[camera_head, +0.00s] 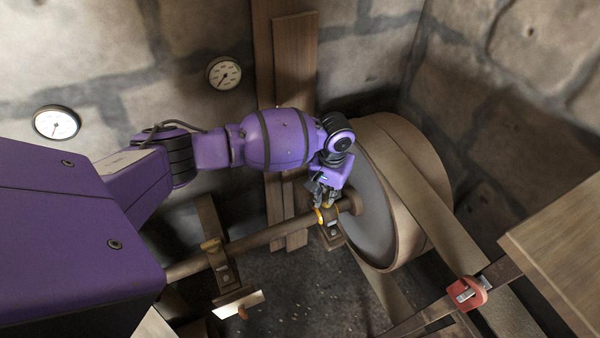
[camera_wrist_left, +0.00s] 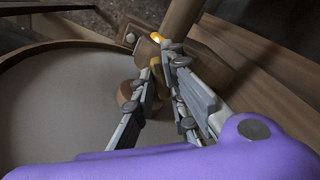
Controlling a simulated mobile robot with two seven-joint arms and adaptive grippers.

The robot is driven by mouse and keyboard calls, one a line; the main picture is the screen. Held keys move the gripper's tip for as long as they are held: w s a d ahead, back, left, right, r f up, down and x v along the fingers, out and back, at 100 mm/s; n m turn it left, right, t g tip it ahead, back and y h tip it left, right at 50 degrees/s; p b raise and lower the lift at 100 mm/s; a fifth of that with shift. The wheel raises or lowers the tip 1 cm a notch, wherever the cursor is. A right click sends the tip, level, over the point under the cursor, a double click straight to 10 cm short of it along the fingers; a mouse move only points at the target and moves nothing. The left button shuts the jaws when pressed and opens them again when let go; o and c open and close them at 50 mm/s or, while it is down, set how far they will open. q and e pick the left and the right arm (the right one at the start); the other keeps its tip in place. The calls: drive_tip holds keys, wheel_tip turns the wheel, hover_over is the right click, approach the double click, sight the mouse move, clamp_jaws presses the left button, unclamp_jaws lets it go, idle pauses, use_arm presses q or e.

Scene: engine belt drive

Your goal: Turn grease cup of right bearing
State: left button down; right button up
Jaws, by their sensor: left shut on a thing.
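My left gripper (camera_head: 322,193) reaches down to the right bearing (camera_head: 333,232), beside the large pulley wheel. In the left wrist view my left gripper (camera_wrist_left: 164,80) has its two fingers close together on the small brass grease cup (camera_wrist_left: 156,64) on top of that bearing; the fingers hide part of the cup. The shaft (camera_head: 262,238) runs through the right bearing and the left bearing (camera_head: 222,268). My right gripper does not show.
The large pulley wheel (camera_head: 372,210) with a wide belt (camera_head: 425,195) stands just right of the bearing. Two gauges (camera_head: 57,122) (camera_head: 223,73) hang on the stone wall. A red clamp-like piece (camera_head: 467,293) sits on a belt at lower right, near a wooden surface (camera_head: 560,250).

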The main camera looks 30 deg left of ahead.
sight(326, 196)
use_arm(q)
drive_tip(key=shift+w+r, duration=0.1)
drive_tip(key=shift+r, duration=0.1)
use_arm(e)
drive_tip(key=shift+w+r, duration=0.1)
use_arm(q)
drive_tip(key=shift+m+p, duration=0.45)
drive_tip(key=shift+m, duration=0.45)
drive_tip(key=shift+m+p, duration=0.3)
drive_tip(key=shift+m, duration=0.5)
drive_tip(key=m, duration=0.2)
drive_tip(key=shift+a+m+p, duration=0.1)
drive_tip(key=shift+m+p, duration=0.2)
drive_tip(key=shift+p, duration=0.05)
drive_tip(key=shift+m, duration=0.8)
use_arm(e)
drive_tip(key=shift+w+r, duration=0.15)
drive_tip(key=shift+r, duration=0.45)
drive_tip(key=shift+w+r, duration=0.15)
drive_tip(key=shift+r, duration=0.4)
use_arm(q)
drive_tip(key=shift+f, duration=0.1)
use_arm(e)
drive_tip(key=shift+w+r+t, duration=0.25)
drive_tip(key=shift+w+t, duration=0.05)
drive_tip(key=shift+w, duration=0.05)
